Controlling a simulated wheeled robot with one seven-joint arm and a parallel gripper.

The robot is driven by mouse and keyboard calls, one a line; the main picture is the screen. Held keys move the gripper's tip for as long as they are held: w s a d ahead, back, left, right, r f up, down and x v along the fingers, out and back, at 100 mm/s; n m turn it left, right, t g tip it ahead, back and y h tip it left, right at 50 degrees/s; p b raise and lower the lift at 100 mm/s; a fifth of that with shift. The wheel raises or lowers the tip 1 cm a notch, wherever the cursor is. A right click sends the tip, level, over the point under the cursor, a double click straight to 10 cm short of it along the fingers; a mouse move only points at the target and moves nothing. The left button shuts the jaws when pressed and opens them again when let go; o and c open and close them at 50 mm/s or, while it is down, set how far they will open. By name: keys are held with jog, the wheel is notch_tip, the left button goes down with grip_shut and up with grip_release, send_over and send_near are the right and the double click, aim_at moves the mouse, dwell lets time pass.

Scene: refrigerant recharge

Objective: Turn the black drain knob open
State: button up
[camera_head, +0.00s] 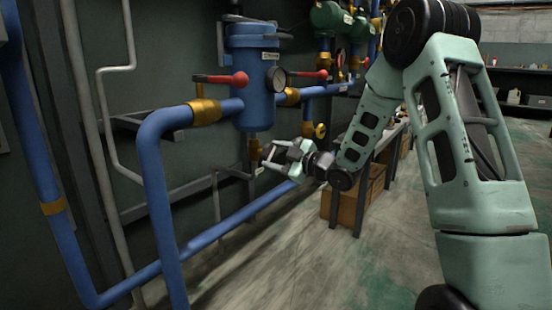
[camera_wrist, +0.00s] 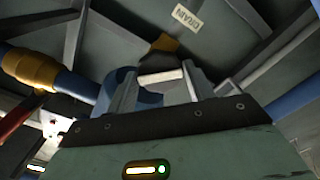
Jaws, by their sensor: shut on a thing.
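The black drain knob (camera_wrist: 160,63) sits between my gripper's two fingers in the wrist view, with a pale bar across its near side. A brass fitting (camera_wrist: 164,43) shows just behind it. My gripper (camera_wrist: 161,76) is shut on the knob, one finger on each side. In the head view my gripper (camera_head: 268,158) is below the blue filter vessel (camera_head: 256,75), beside the brass fitting (camera_head: 254,152) under it. The knob itself cannot be made out there. A DRAIN label (camera_wrist: 187,17) is above the knob in the wrist view.
Blue pipes (camera_head: 165,200) run in front and to the left. Two red-handled valves (camera_head: 222,79) flank the vessel above my gripper. A brass wheel (camera_head: 320,131) is to the right. Brown boxes (camera_head: 345,208) stand under a bench behind my arm. The floor (camera_head: 300,260) in front is clear.

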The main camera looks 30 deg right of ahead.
jog(key=shift+d, duration=0.1)
jog(key=shift+f+n+b, duration=0.1)
jog(key=shift+n+b, duration=0.4)
jog(key=shift+b, duration=0.2)
jog(key=n+b, duration=0.2)
jog(key=b, duration=0.1)
jog(key=shift+n, duration=0.4)
jog(key=shift+n+b, duration=0.3)
jog(key=shift+b, duration=0.1)
jog(key=n, duration=0.3)
jog(key=shift+r, duration=0.2)
jog(key=o, duration=0.6)
jog(key=shift+n, duration=0.5)
jog(key=o, duration=0.4)
jog(key=shift+c, duration=0.2)
